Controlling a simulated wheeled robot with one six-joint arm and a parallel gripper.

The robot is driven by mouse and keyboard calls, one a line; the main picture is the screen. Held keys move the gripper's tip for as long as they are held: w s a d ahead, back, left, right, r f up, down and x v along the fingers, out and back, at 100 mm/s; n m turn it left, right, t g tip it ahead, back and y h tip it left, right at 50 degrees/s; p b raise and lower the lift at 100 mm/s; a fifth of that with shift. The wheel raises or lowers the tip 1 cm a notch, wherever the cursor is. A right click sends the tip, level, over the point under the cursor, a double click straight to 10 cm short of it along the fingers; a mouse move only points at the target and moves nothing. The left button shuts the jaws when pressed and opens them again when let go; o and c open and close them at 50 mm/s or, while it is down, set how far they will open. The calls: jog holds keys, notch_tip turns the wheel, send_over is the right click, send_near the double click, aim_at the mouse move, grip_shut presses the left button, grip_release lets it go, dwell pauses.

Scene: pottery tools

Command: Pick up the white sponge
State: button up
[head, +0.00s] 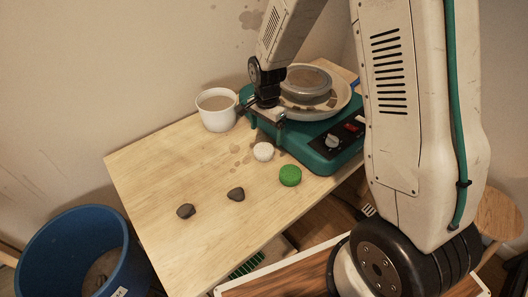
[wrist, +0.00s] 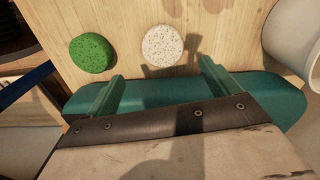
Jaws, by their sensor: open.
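The white sponge (head: 263,151) is a small round speckled piece lying on the wooden table. In the wrist view the white sponge (wrist: 162,45) lies just beyond the fingertips, between their lines and apart from them. My gripper (head: 266,112) is above the table at the near side of the pottery wheel, behind the sponge in the head view. In the wrist view my gripper (wrist: 160,75) has its two green fingers spread wide with nothing between them.
A green sponge (head: 290,176) lies beside the white one. Two dark stones (head: 236,194) lie on the table (head: 150,165). A teal pottery wheel (head: 325,150) with a basin and a white bucket (head: 216,109) stand close to my gripper. A blue bin (head: 75,255) stands on the floor.

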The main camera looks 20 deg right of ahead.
aim_at(265, 148)
jog(key=f, duration=0.8)
jog(key=shift+w+a+f, duration=0.1)
jog(key=shift+w+f, duration=0.2)
jog(key=c, duration=0.8)
